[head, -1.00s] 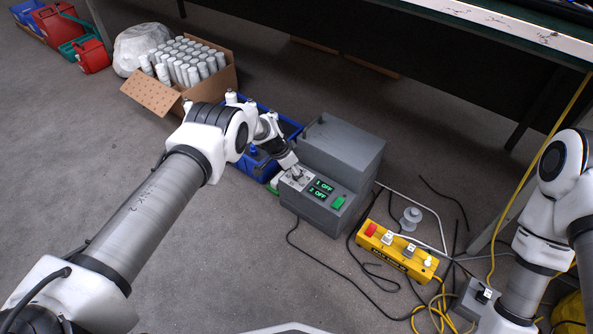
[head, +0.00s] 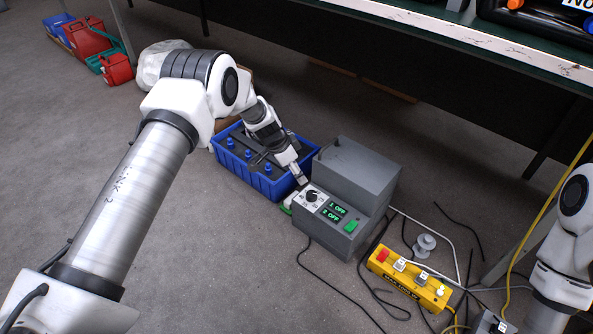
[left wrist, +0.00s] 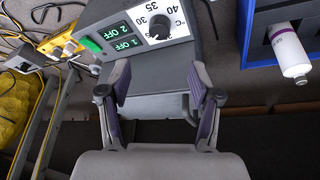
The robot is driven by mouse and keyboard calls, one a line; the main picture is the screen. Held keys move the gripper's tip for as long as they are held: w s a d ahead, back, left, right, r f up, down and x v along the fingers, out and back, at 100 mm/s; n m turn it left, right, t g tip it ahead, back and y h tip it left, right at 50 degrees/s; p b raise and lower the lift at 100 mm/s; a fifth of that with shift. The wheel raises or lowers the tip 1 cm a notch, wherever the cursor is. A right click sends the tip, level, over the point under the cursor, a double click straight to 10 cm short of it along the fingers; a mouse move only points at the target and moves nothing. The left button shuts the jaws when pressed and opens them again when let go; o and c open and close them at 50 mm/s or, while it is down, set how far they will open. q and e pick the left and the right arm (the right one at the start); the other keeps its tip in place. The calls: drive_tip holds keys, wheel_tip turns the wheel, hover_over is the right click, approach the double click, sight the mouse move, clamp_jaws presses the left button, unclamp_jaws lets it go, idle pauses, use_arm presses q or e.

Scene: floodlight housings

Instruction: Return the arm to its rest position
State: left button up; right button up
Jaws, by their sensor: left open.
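My left arm comes in from the left in the head view, and its gripper (head: 301,182) is just above and behind the dial end of a grey control box (head: 333,218). In the left wrist view the two fingers of that gripper (left wrist: 158,105) stand apart with nothing between them. The box's black dial (head: 312,195) and its two green displays reading 1 OFF and 2 OFF (head: 337,211) face up. The dial (left wrist: 160,27) also shows in the left wrist view, beyond the fingertips. Part of my right arm shows at the right edge; its gripper is out of frame.
A blue crate (head: 232,171) with blue-capped bottles stands left of the box, close to the left forearm. A yellow switch box (head: 405,280) and loose black cables lie to the right. A green-topped table (head: 490,42) stands behind. The floor in front is clear.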

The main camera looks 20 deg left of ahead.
idle(0.4)
use_arm(q)
drive_tip(key=s+f+g+y+p, duration=0.1)
drive_tip(key=s+f+g+p, duration=0.2)
drive_tip(key=s, duration=0.9)
drive_tip(key=s+f+g+y+p, duration=0.1)
drive_tip(key=s+f+g+p, duration=0.2)
drive_tip(key=s, duration=1)
drive_tip(key=s+r+n+t+y, duration=0.1)
drive_tip(key=s+r+n, duration=0.15)
drive_tip(key=s, duration=0.75)
drive_tip(key=s+r+n+y, duration=0.1)
drive_tip(key=s+n, duration=0.3)
drive_tip(key=s, duration=0.6)
wheel_tip(320, 180, up, 38)
drive_tip(key=w+n+t+p, duration=0.2)
drive_tip(key=n+p, duration=0.1)
drive_tip(key=p, duration=3.5)
drive_tip(key=shift+a+p, duration=0.15)
drive_tip(key=shift+p, duration=0.25)
